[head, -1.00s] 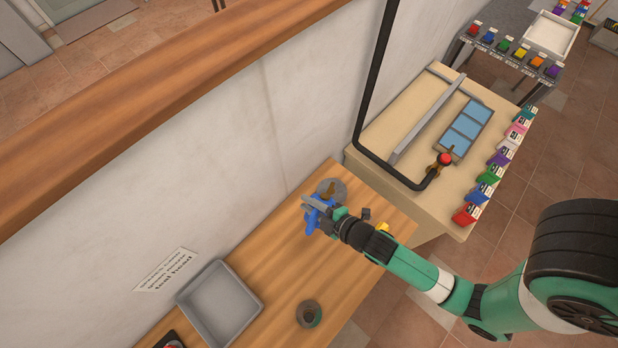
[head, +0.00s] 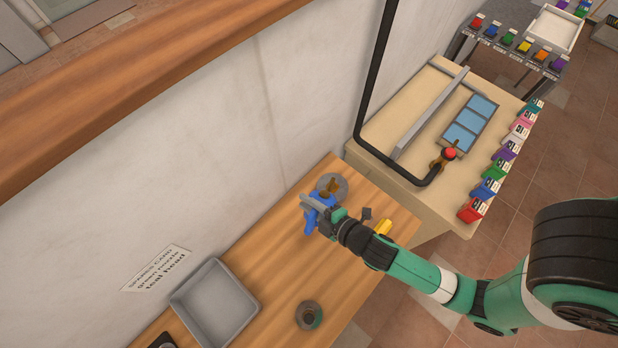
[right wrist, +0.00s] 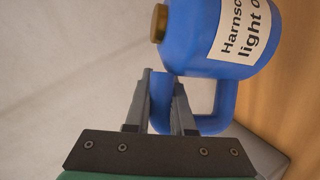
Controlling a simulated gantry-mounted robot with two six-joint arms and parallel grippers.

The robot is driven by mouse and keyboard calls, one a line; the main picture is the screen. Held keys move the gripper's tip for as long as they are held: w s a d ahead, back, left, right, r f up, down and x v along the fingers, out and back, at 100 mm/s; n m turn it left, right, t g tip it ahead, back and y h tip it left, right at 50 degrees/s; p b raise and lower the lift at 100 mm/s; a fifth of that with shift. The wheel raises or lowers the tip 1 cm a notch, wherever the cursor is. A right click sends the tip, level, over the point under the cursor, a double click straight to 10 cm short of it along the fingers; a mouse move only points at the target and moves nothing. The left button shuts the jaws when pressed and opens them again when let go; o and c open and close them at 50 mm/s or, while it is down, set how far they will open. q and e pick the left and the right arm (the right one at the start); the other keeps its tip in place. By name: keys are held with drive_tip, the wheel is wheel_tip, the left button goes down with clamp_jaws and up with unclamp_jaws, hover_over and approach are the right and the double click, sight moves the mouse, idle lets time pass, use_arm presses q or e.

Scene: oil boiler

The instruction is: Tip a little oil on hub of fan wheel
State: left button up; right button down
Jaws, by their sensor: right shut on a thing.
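My right gripper (head: 322,216) is shut on the handle of a blue oil can (head: 314,222) above the bench. In the right wrist view the blue can (right wrist: 215,45) has a brass-coloured cap or spout and a white label partly reading "light o". Its handle lies between the fingers (right wrist: 160,100). Just behind the can in the head view is a grey round disc (head: 341,184) with a brownish piece at its middle, apparently the fan wheel and hub. The can overlaps its near edge in the picture; I cannot tell whether they touch. No flowing oil shows. My left gripper is out of view.
A grey tray (head: 251,302) and a dark round cup-like part (head: 309,315) are on the wooden bench (head: 270,258). A yellow item (head: 382,227) lies beside my right arm. A black pipe (head: 372,90) rises at the back near the beige casing (head: 400,125).

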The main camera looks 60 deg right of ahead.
sight(305, 216)
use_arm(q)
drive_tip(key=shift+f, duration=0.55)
use_arm(e)
drive_tip(key=shift+f, duration=0.15)
drive_tip(key=f+b, duration=0.1)
drive_tip(key=b, duration=0.1)
drive_tip(key=a+f+n+h+b, duration=0.1)
drive_tip(key=b, duration=0.2)
drive_tip(key=shift+f, duration=0.3)
drive_tip(key=shift+f+t+b, duration=0.15)
drive_tip(key=shift+t+b, duration=0.15)
drive_tip(key=shift+b, duration=0.25)
drive_tip(key=shift+n, duration=0.3)
drive_tip(key=f+b, duration=0.1)
drive_tip(key=b, duration=0.1)
drive_tip(key=f+n+h+b, duration=0.1)
drive_tip(key=b, duration=0.2)
drive_tip(key=shift+a+f, duration=0.2)
drive_tip(key=shift+f, duration=0.2)
drive_tip(key=shift+f+n+t+h+b, duration=0.25)
drive_tip(key=shift+n+t+h+b, duration=0.25)
drive_tip(key=shift+n+b, duration=0.45)
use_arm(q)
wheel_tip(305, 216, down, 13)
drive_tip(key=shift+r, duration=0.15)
use_arm(e)
drive_tip(key=shift+r, duration=0.15)
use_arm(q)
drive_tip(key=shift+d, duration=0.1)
